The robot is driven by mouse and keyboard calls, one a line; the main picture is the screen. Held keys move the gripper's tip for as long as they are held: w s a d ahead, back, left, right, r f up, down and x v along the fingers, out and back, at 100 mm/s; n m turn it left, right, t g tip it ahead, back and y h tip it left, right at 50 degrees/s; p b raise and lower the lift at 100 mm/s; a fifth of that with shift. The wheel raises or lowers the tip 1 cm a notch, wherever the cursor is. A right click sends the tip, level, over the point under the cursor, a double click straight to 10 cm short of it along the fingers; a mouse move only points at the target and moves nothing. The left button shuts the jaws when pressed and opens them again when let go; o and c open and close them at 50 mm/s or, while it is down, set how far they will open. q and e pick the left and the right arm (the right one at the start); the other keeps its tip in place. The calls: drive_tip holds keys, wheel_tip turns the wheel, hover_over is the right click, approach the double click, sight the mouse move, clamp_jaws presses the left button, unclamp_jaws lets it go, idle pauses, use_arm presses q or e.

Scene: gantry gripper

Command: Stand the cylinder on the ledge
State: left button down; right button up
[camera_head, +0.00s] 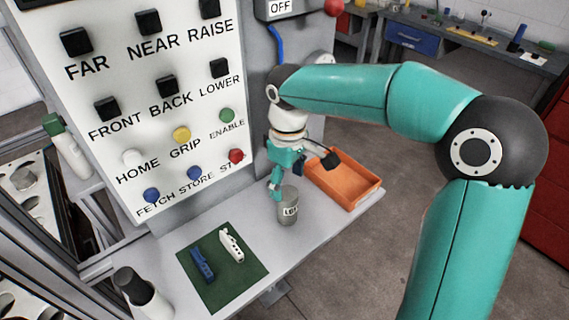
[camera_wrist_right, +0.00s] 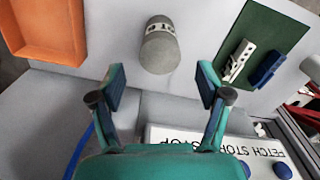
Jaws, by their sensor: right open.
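The grey cylinder (camera_head: 288,208) with a white label band stands upright on the light grey ledge (camera_head: 325,222), below the button panel. In the right wrist view the cylinder (camera_wrist_right: 159,52) is ahead of the fingertips, roughly centred between them, with a gap. My right gripper (camera_head: 276,188) is beside the cylinder's upper left in the head view. It is open, with its two fingers (camera_wrist_right: 161,80) spread and nothing between them. My left gripper is not in view.
An orange tray (camera_head: 343,201) is right of the cylinder. A green mat (camera_head: 228,285) with a blue and a white item lies to its left. The button panel (camera_head: 140,100) rises behind the ledge. A black-and-white object (camera_head: 140,292) stands at the lower left.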

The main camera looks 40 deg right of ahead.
wheel_tip(320, 180, up, 5)
drive_tip(key=shift+r, duration=0.15)
idle(0.6)
